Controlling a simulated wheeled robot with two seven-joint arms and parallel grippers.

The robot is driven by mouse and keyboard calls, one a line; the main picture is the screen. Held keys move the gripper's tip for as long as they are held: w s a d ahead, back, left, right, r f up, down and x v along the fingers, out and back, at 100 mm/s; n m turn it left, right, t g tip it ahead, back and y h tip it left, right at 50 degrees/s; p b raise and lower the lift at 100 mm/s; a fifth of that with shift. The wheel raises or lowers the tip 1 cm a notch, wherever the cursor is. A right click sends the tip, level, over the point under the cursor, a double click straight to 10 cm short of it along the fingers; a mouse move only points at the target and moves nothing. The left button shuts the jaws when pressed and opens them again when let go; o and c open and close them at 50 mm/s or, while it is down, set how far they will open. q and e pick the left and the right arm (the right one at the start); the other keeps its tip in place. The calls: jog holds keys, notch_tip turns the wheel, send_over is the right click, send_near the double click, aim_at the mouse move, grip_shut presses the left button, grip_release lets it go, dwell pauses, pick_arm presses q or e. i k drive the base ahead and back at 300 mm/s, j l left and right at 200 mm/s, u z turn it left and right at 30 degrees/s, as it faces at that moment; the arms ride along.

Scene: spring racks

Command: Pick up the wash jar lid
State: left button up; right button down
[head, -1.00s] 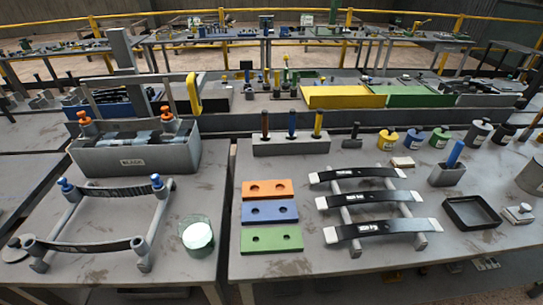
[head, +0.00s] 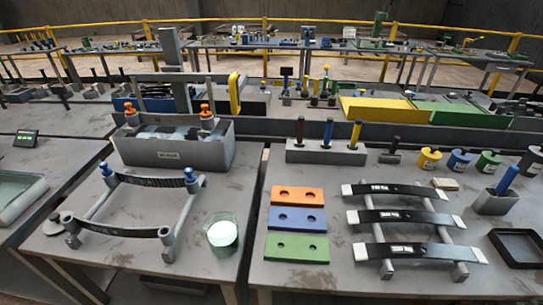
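A glass jar (head: 222,233) with pale contents stands on the left table, near its right edge. It looks open on top. A small grey round piece with a knob (head: 54,224), which looks like the wash jar lid, lies at the left table's left edge, beside the spring rack (head: 99,202). It is partly hidden by the rack's front left post. Neither of my grippers shows in the head view.
A grey bin (head: 178,157) with orange-topped posts stands behind the rack. A gap separates this table from the right one, which holds orange, blue and green blocks (head: 297,218) and a rack of leaf springs (head: 405,217). A shallow glass tray (head: 20,200) is at far left.

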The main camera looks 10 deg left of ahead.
aim_at(53, 226)
jog(key=u, duration=2)
jog(key=z, duration=1.25)
jog(key=i+j+z, duration=0.25)
jog(key=j, duration=1.3)
jog(key=k+j+z, duration=0.1)
jog(key=j+z, duration=0.2)
jog(key=j, duration=1.15)
